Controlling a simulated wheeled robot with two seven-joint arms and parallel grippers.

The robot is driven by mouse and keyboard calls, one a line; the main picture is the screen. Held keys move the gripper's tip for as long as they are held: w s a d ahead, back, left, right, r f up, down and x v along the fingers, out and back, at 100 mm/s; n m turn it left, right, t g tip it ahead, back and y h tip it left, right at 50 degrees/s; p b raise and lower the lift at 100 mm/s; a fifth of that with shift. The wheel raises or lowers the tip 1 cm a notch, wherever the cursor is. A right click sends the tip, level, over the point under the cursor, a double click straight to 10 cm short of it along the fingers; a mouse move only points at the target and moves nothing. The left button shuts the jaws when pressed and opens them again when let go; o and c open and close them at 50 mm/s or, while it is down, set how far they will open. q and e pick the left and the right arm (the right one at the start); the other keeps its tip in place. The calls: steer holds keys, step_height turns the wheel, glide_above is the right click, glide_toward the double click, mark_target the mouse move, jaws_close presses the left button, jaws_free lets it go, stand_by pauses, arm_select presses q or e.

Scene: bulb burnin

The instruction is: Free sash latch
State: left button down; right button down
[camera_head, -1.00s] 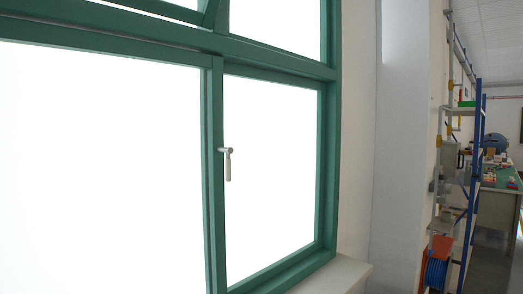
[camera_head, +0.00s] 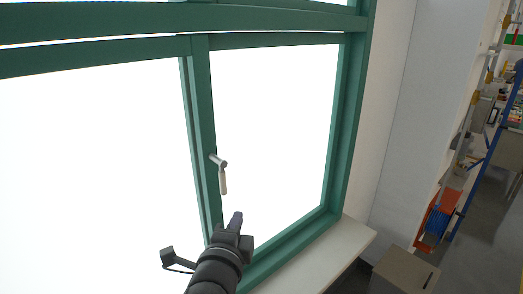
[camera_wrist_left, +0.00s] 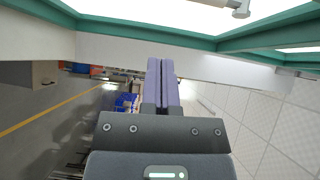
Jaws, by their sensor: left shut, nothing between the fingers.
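The sash latch (camera_head: 222,174) is a small pale metal handle on the green upright of the window. Its grip hangs down from the pivot. My left gripper (camera_head: 236,220) is below the latch in the head view, apart from it, pointing up. In the left wrist view its two purple-grey fingers (camera_wrist_left: 161,82) are shut together with nothing between them. The latch also shows at the top edge of the left wrist view (camera_wrist_left: 238,8), partly cut off. My right gripper is not in view.
The green window frame (camera_head: 354,110) surrounds bright panes. A pale sill (camera_head: 330,258) runs below it. A grey-brown box (camera_head: 402,272) stands at the lower right. A shelf with a blue post (camera_head: 478,160) and an orange item (camera_head: 440,212) is further right.

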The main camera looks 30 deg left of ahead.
arm_select(q)
step_height(320, 180, up, 3)
steer(key=shift+d+t, duration=0.1)
steer(key=shift+t, duration=0.2)
steer(key=p+x, duration=0.2)
steer(key=x, duration=0.9)
steer(key=s, duration=0.1)
steer(key=s+a+p, duration=0.1)
steer(key=s+a, duration=0.1)
steer(key=s, duration=0.1)
steer(key=shift+p, duration=0.35)
